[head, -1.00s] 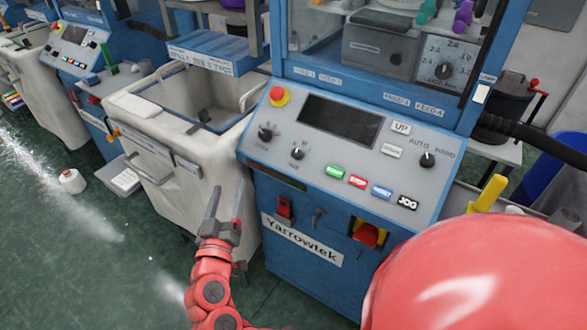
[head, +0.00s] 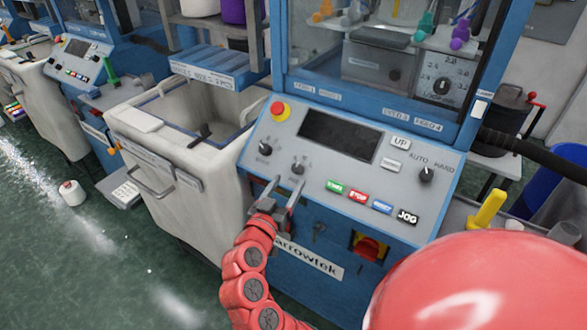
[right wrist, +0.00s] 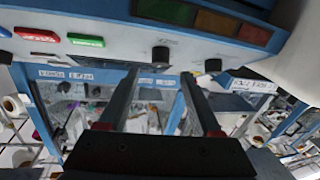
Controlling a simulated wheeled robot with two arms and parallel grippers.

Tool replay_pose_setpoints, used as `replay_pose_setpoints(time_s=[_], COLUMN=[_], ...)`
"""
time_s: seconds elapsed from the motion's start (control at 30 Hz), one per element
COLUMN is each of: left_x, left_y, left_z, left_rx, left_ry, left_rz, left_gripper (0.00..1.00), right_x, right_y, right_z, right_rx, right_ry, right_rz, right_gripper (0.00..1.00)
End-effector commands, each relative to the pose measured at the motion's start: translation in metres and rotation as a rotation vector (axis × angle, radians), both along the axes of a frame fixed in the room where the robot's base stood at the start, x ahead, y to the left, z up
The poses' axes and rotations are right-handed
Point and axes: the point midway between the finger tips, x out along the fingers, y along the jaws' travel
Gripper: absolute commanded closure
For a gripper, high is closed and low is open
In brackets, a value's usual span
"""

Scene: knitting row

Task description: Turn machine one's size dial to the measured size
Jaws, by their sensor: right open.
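My right gripper (head: 286,184) is open and empty, its fingers pointing up at the lower left of the blue Yarrowtek machine's sloping grey panel (head: 330,175). A small black knob (head: 298,168) sits just beyond its fingertips. In the right wrist view this appears to be the knob (right wrist: 160,56) ahead of the gap between the fingers (right wrist: 160,74); I cannot tell contact. Another black knob (head: 265,148) is up and left, and the AUTO/HAND knob (head: 426,174) is at right. A larger numbered dial (head: 442,86) shows behind the window; its setting is too small to read. My left gripper is out of view.
A red emergency button (head: 280,111) on a yellow base and a dark screen (head: 340,134) top the panel. Coloured buttons (head: 358,196) line its lower edge. A white bin (head: 180,160) stands at left. A yellow handle (head: 487,209) sticks up at right.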

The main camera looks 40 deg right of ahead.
Motion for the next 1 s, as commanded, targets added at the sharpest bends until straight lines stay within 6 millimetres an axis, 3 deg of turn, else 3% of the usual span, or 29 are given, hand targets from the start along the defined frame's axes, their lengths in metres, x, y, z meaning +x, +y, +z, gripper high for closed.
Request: replay_pose_setpoints(time_s=[0.1,0.3,0.67,1.0], left_x=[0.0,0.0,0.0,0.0], left_y=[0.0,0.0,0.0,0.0], left_z=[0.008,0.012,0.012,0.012], left_rx=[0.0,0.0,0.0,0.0], left_ry=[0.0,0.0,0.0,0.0], left_rz=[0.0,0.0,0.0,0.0], left_gripper=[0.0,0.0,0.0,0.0], right_x=[0.012,0.025,0.029,0.029], right_y=[-0.021,-0.038,-0.041,-0.041], right_z=[0.003,0.001,0.0,0.0], right_rx=[0.001,0.0,-0.001,-0.001], right_ry=[-0.001,0.0,-0.001,-0.001], right_rz=[-0.007,-0.003,0.002,0.002], right_gripper=[0.34,0.34,0.34,0.95])
